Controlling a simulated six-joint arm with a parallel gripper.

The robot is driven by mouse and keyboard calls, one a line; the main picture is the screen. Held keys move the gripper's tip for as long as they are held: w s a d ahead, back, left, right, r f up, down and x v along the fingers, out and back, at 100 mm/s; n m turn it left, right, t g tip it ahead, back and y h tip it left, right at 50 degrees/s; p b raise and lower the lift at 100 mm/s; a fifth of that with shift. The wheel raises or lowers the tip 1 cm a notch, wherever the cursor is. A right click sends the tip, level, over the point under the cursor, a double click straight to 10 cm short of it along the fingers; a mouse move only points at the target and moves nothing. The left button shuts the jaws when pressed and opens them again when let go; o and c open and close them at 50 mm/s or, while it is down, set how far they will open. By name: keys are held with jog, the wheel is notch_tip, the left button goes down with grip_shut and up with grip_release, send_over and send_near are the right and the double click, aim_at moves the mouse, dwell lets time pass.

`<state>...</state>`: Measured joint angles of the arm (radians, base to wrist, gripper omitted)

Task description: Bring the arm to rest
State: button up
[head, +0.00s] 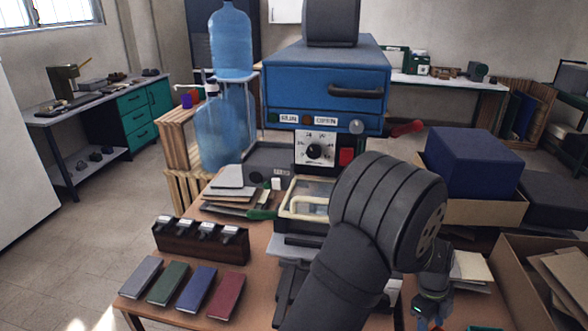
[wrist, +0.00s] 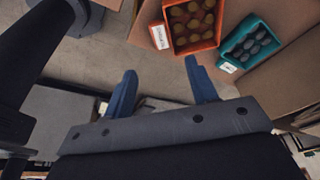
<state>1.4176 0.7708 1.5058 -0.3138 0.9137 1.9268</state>
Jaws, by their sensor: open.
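My arm reaches across the right front of the wooden table in the head view, its dark grey links bent down to the right. My gripper (head: 432,312) hangs at the lower right, partly cut off by the frame's bottom edge. In the wrist view my gripper (wrist: 161,78) shows two blue fingers wide apart with nothing between them. Bare floor and a cardboard surface lie beyond the fingertips.
Grey, green, blue and red covers (head: 227,297) lie on the table's front left by a dark rack (head: 200,240). A blue press (head: 325,80) stands behind my arm. Cardboard boxes (head: 530,285) crowd the right. The wrist view shows an orange bin (wrist: 190,48) and teal bin (wrist: 229,67).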

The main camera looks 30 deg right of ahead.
jog(key=x, duration=1.2)
jog(key=shift+f, duration=0.15)
jog(key=v, duration=0.2)
jog(key=s+v, duration=0.1)
jog(key=v, duration=0.1)
jog(key=shift+d+r, duration=0.1)
jog(key=shift+r, duration=0.15)
jog(key=s+a+r, duration=0.6)
jog(key=s+r, duration=0.1)
jog(key=s, duration=0.3)
jog(key=w+a+r+n+h, duration=0.1)
jog(key=w+a+r+n, duration=0.2)
jog(key=w+a, duration=0.5)
jog(key=w+a+r+n+t, duration=0.1)
jog(key=w+a+r+n, duration=0.3)
jog(key=w+a, duration=0.5)
jog(key=w+a+r+n+t+h, duration=0.1)
jog(key=w+a+r+n, duration=0.2)
jog(key=w+a+n, duration=0.2)
jog(key=shift+w+a+r+n+h, duration=0.3)
jog(key=shift+w+a+r, duration=0.05)
jog(key=shift+w+a, duration=1.45)
jog(key=shift+s, duration=0.2)
jog(key=s+d+f+m+g+y, duration=0.1)
jog(key=s+d+f+m, duration=0.1)
jog(key=s+d+m, duration=0.4)
jog(key=shift+s+d+m, duration=0.3)
jog(key=shift+s+d, duration=1.5)
jog(key=shift+d, duration=0.15)
